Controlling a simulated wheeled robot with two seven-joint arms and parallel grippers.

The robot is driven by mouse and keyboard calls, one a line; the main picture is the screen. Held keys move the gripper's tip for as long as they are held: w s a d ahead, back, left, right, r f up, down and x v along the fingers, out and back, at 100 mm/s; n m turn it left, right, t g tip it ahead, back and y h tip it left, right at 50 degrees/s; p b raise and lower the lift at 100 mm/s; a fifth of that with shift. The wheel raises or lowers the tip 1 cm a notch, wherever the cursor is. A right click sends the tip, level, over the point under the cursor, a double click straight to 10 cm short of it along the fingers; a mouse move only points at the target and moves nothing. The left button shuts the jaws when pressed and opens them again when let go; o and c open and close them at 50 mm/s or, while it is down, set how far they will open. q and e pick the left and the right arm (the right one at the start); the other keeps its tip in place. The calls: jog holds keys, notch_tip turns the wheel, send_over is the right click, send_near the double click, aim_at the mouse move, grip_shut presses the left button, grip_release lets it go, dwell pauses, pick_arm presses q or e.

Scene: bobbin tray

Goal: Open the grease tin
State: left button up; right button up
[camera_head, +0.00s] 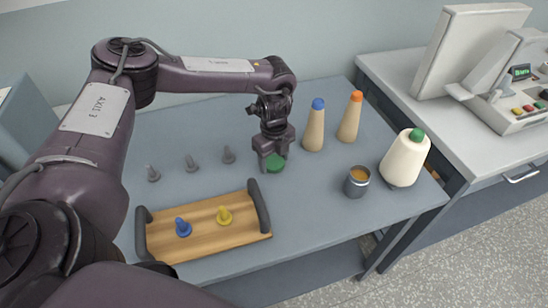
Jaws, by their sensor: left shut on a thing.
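The grease tin (356,186) is a small dark grey round tin on the table, right of centre. Its top is uncovered and an amber-orange filling shows inside. My left gripper (273,157) points down left of the tin, well apart from it. It is shut on a round green lid (275,165), which is low at the table surface; I cannot tell whether the lid touches the table. The fingers hide part of the lid. My right gripper is not in view.
A wooden tray (206,239) with dark handles holds a blue peg (182,227) and a yellow peg (224,215). Three grey pegs (191,163) stand behind it. Cones with blue (314,130), orange (350,118) and green (404,160) tops stand near the tin. Table between lid and tin is clear.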

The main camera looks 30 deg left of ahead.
aim_at(274, 162)
pick_arm(q)
jog(key=shift+f, duration=0.15)
jog(key=o, duration=1.1)
notch_tip(274, 162, up, 8)
jog(key=shift+f+b, duration=0.25)
jog(key=shift+b, duration=0.3)
notch_tip(274, 162, up, 5)
jog(key=shift+f+p, duration=0.1)
jog(key=shift+p, duration=0.45)
